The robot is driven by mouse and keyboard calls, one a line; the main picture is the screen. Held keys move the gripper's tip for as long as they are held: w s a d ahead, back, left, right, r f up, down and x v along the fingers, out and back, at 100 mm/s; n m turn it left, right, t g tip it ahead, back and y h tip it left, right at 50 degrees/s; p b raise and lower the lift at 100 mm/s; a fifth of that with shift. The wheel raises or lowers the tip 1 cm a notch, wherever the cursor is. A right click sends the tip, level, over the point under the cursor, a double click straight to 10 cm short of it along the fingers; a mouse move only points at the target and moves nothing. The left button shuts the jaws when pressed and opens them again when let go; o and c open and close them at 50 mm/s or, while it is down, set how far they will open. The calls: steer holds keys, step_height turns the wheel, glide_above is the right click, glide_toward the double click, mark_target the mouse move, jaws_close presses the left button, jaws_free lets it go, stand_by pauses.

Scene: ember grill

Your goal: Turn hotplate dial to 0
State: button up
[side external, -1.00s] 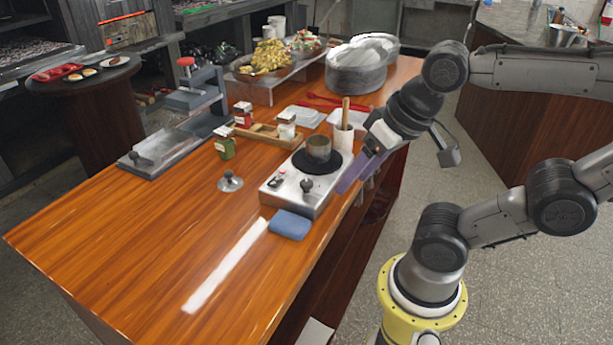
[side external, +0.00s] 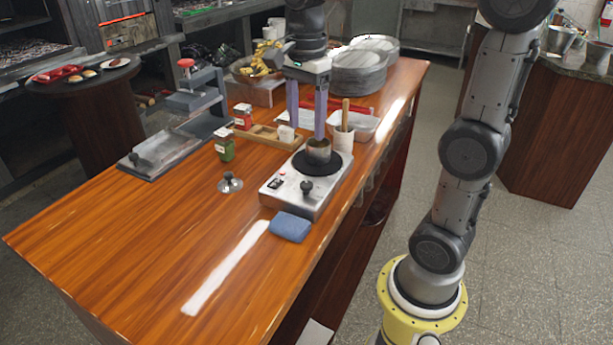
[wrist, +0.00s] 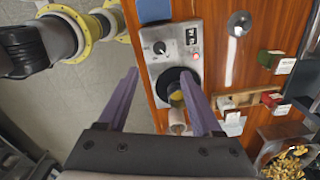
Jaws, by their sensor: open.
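The hotplate (side external: 286,203) is a silver box on the wooden table, with a round black burner (side external: 326,168) on top. Its black dial (side external: 307,187) is at the front end; the wrist view shows the dial (wrist: 159,47) too, but its setting is too small to read. A small metal pot (side external: 318,150) stands on the burner. My gripper (side external: 307,132) is open and empty, with purple fingers pointing down above the burner end, away from the dial. In the wrist view, my gripper (wrist: 160,72) has its fingers spread, with the hotplate beyond them.
A blue cloth (side external: 290,227) lies in front of the hotplate. A white utensil cup (side external: 343,140) stands close behind it. A metal lid with a knob (side external: 230,183) and a green jar (side external: 225,150) are to the left. A red light (wrist: 196,57) shows on the hotplate. The table's near left is clear.

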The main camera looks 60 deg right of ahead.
mark_target(307, 183)
step_height(307, 183, down, 13)
steer(key=shift+f, duration=0.15)
stand_by(0.4)
jaws_close()
